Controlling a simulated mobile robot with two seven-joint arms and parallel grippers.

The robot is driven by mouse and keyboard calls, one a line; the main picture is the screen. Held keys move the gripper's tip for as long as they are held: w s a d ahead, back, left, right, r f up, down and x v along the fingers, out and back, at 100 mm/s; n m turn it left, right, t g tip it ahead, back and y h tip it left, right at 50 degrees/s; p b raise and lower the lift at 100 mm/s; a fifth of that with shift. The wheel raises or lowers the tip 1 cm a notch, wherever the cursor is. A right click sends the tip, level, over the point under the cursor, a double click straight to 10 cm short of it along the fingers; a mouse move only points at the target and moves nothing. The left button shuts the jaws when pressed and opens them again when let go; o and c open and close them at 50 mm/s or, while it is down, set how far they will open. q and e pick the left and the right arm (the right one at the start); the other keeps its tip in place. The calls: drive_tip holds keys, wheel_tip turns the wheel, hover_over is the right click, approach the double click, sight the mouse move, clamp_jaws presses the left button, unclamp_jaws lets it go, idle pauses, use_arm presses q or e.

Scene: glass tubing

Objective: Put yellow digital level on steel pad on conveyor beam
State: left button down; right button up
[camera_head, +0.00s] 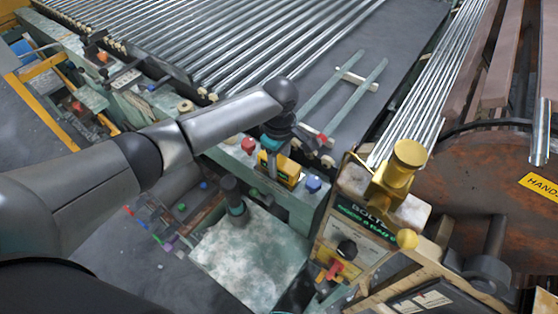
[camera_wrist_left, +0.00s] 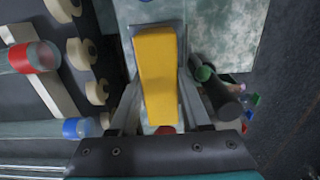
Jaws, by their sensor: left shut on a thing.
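The yellow digital level (camera_head: 284,172) is held by my left gripper (camera_head: 272,160) above the near end of the green conveyor beam (camera_head: 225,153). In the left wrist view the level (camera_wrist_left: 157,72) lies lengthwise between the two fingers of the left gripper (camera_wrist_left: 158,108), which are shut on it. I cannot tell whether the level touches the beam. I cannot make out the steel pad; the level and gripper cover part of the beam there. My right gripper is not in view.
A red button (camera_head: 248,145) and a blue button (camera_head: 313,184) stand on the beam on either side of the level. A dark post (camera_head: 233,200) rises from the pale green stained table (camera_head: 255,262). A yellow-topped machine (camera_head: 400,165) stands to the right. Glass tubes lie behind.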

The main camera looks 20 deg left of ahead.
sight(279, 160)
use_arm(q)
drive_tip(key=shift+c, duration=1.8)
unclamp_jaws()
drive_tip(key=shift+r, duration=0.1)
wheel_tip(279, 160, up, 12)
drive_tip(key=p, duration=0.2)
